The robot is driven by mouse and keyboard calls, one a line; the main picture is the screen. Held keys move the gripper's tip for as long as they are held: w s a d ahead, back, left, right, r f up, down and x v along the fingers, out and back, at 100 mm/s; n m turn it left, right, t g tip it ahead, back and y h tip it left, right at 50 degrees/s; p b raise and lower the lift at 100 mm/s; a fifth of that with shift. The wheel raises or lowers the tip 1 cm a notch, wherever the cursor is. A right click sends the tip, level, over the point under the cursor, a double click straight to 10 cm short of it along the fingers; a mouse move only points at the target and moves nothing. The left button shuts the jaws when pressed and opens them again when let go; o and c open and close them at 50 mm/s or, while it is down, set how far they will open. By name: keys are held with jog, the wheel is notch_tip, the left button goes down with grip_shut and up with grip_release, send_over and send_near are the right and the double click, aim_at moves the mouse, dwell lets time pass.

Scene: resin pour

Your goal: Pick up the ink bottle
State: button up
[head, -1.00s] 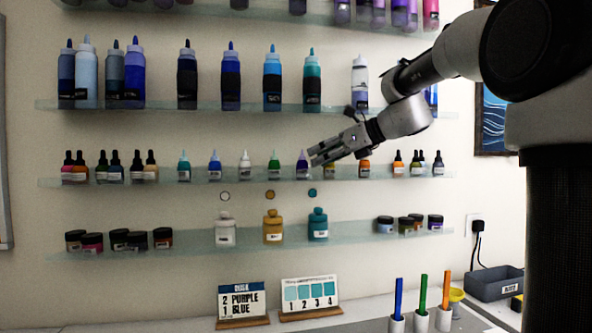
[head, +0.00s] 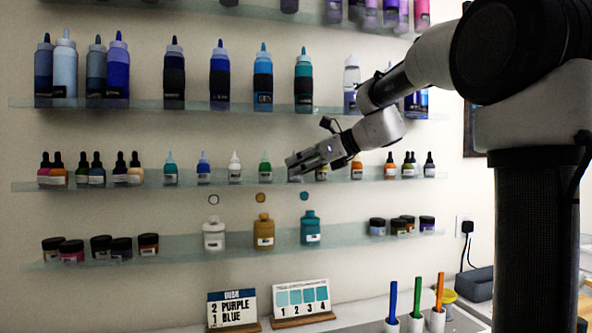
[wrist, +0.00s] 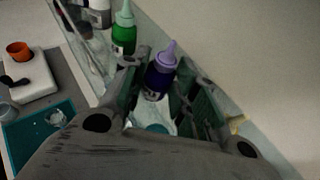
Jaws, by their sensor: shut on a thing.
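The purple ink bottle (wrist: 160,76), dark-bodied with a lilac pointed cap, stands between the fingers of my gripper (wrist: 164,82) in the wrist view. The gripper is shut on it. In the head view my gripper (head: 292,167) reaches in from the right at the small-bottle shelf. There it covers most of the purple bottle, so whether the base rests on the shelf is hard to tell.
A green bottle (head: 265,169) stands just left of my gripper on the glass shelf (head: 110,184); it also shows in the wrist view (wrist: 124,32). Larger bottles stand on the shelf above.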

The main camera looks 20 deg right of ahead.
jog(key=shift+r, duration=0.1)
notch_tip(320, 180, up, 4)
jog(key=shift+f, duration=0.2)
jog(key=s+d, duration=1.2)
jog(key=shift+s+d+f, duration=0.15)
jog(key=shift+s+d, duration=0.25)
jog(key=o, duration=0.5)
jog(key=shift+c, duration=0.2)
jog(key=c, duration=0.5)
jog(key=shift+o, duration=0.2)
